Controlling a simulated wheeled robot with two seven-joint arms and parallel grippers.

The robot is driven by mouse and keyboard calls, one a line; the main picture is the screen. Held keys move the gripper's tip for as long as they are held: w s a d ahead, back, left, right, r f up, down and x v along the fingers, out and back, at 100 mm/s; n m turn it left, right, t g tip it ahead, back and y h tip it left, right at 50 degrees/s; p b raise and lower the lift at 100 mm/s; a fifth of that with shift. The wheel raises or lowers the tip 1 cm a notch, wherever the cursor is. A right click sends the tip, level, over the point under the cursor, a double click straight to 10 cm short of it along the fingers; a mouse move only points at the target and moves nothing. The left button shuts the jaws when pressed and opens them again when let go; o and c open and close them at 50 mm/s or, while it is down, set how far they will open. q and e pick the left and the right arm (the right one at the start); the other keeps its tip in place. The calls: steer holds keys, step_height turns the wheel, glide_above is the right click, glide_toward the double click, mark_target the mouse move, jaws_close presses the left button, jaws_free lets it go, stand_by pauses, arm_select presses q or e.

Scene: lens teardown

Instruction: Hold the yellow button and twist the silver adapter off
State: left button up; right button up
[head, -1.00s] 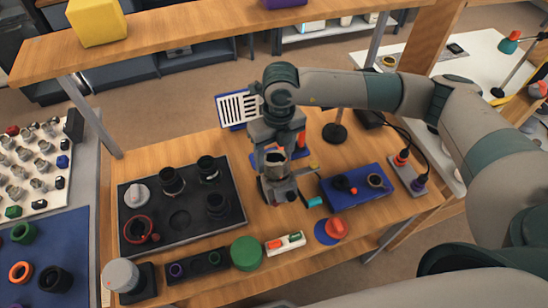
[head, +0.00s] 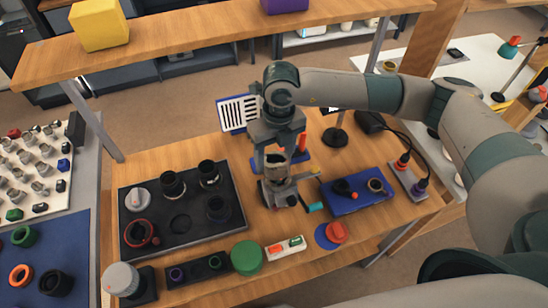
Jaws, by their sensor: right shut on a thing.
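My right gripper (head: 274,155) points down over the middle of the table. It is shut on the silver adapter (head: 277,169), a short metallic cylinder with a dark open top. The adapter stands upright over a grey holder (head: 281,194); I cannot tell whether it is still joined to what is below. The small yellow button (head: 316,171) sticks out at the right of the holder, and no gripper is on it. A teal part (head: 315,207) sticks out lower right. My left gripper is not in view.
A black tray (head: 165,247) with lens parts lies left. A blue tray (head: 347,208) with small parts lies right. A green round lid (head: 247,257), a white box (head: 285,248) and a red button (head: 337,232) stand in front. A wooden shelf (head: 200,32) spans the back.

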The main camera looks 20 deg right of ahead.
mark_target(272, 154)
steer(key=shift+r, duration=0.15)
steer(key=shift+w+r+p, duration=0.2)
steer(key=shift+w+r, duration=0.1)
steer(key=shift+r, duration=0.4)
steer(key=shift+w+r+p, duration=0.15)
steer(key=shift+w+r, duration=0.15)
steer(key=shift+r, duration=0.45)
steer(key=shift+w+r+p, duration=0.2)
steer(key=shift+w+r, duration=0.1)
steer(key=shift+r, duration=0.4)
